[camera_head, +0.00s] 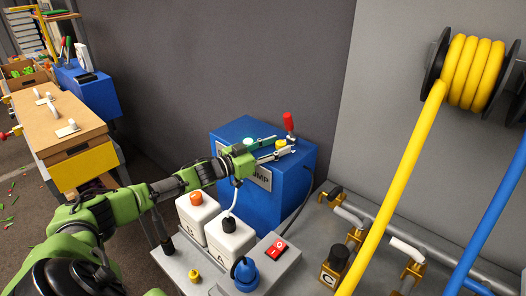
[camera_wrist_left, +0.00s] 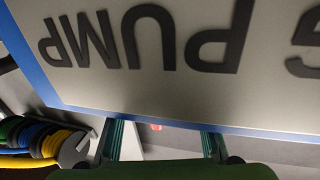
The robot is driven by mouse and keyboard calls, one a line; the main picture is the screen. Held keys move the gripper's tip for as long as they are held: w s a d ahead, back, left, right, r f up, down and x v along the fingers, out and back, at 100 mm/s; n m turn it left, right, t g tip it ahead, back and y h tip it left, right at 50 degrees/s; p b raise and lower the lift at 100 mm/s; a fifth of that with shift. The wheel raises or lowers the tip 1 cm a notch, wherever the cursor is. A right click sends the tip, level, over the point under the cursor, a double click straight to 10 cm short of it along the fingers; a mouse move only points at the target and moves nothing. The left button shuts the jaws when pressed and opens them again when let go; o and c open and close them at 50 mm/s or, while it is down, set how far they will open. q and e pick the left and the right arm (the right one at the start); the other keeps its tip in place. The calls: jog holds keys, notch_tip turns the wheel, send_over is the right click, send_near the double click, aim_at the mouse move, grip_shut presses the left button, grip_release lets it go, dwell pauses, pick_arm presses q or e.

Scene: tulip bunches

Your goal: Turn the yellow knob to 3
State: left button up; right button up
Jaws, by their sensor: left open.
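The blue pump box (camera_head: 283,200) stands on a grey bench, with a light label reading PUMP on its front. A small yellow knob (camera_head: 281,144) sits on top of the box. My left gripper (camera_head: 283,145) is open, its two fingers reaching over the box top on either side of the yellow knob; contact cannot be told. In the left wrist view, the gripper (camera_wrist_left: 160,140) shows both fingers apart, with the upside-down PUMP label (camera_wrist_left: 150,40) filling the upper part. The knob is not visible there, and no dial numbers are readable. My right gripper is not in view.
A green knob (camera_head: 249,142) and a red-topped lever (camera_head: 289,122) stand on the box. White canisters (camera_head: 231,240), a blue plug (camera_head: 244,274) and a red switch (camera_head: 276,249) are in front.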

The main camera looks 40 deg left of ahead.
pick_arm(q)
jog(key=v, duration=1.1)
jog(key=shift+s, duration=0.15)
jog(key=shift+r, duration=0.1)
dwell(0.3)
